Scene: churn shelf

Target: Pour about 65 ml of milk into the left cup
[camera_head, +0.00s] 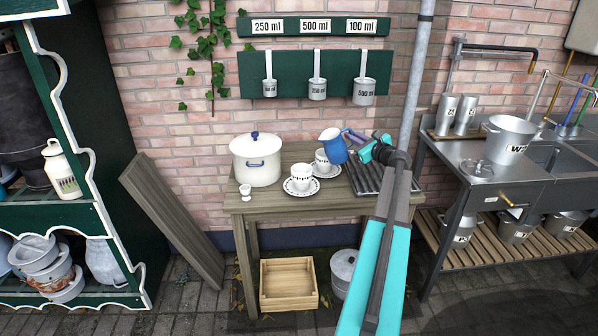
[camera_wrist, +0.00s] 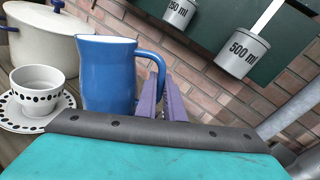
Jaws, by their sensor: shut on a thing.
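My gripper (camera_head: 356,143) is shut on the handle of a blue jug (camera_head: 335,150), which it holds in the air above the table. The jug leans slightly to the left, its pale mouth toward the cups. Its body and handle show large in the wrist view (camera_wrist: 108,78), beside my fingers (camera_wrist: 172,98). The left cup (camera_head: 301,171), white with dark spots, stands on a saucer (camera_head: 301,193). The right cup (camera_head: 321,157) stands on its saucer behind it, close below the jug. One cup (camera_wrist: 38,90) shows in the wrist view. No milk or stream is visible.
A white lidded pot (camera_head: 256,163) and a small white cup-like piece (camera_head: 246,189) stand left on the wooden table (camera_head: 270,204). A dark slatted rack (camera_head: 368,178) lies at right. Labelled measuring ladles (camera_head: 317,89) hang on the wall behind. A metal sink unit stands right.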

